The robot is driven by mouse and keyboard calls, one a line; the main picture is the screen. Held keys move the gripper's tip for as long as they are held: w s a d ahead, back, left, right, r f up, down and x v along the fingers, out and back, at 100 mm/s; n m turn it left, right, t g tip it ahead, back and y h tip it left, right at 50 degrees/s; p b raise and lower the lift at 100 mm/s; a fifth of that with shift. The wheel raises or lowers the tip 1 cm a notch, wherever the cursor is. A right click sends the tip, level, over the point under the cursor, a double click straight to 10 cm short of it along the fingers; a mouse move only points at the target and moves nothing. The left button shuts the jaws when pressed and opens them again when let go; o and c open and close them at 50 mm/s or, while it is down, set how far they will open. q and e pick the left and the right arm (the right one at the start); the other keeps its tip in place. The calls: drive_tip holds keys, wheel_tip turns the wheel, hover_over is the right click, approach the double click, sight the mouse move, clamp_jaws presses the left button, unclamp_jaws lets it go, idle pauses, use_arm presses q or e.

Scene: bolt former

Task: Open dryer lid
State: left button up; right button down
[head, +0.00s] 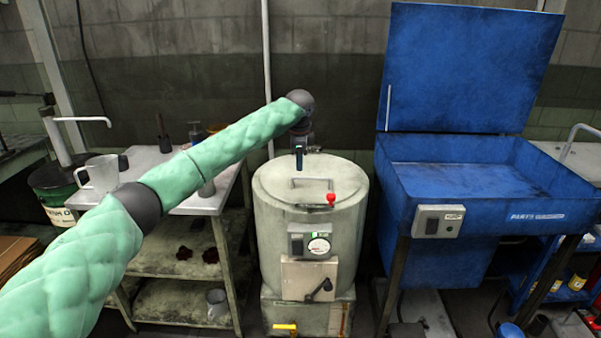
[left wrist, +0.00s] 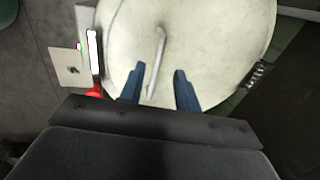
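The dryer (head: 309,230) is a pale, worn round drum in the middle of the head view. Its flat round lid (head: 325,168) is closed on top and carries a thin metal bar handle (head: 311,180). A red knob (head: 331,199) sits at the lid's front edge. My left gripper (head: 298,162) points down above the lid, by the handle. In the left wrist view, its two blue fingers (left wrist: 160,88) are spread apart, with the handle (left wrist: 156,62) showing between them. Whether they touch it, I cannot tell. My right gripper is not in view.
A blue parts washer (head: 480,180) with its lid raised stands close on the right. A metal table (head: 160,165) with a pitcher (head: 103,172) and bottles stands on the left. A wall pipe (head: 267,80) runs behind the dryer. A panel with a dial (head: 318,246) is on its front.

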sight(300, 178)
use_arm(q)
drive_tip(key=shift+w+f, duration=0.25)
drive_tip(key=shift+f, duration=1.1)
drive_tip(key=shift+w+f, duration=0.2)
drive_tip(key=shift+f, duration=1.1)
clamp_jaws()
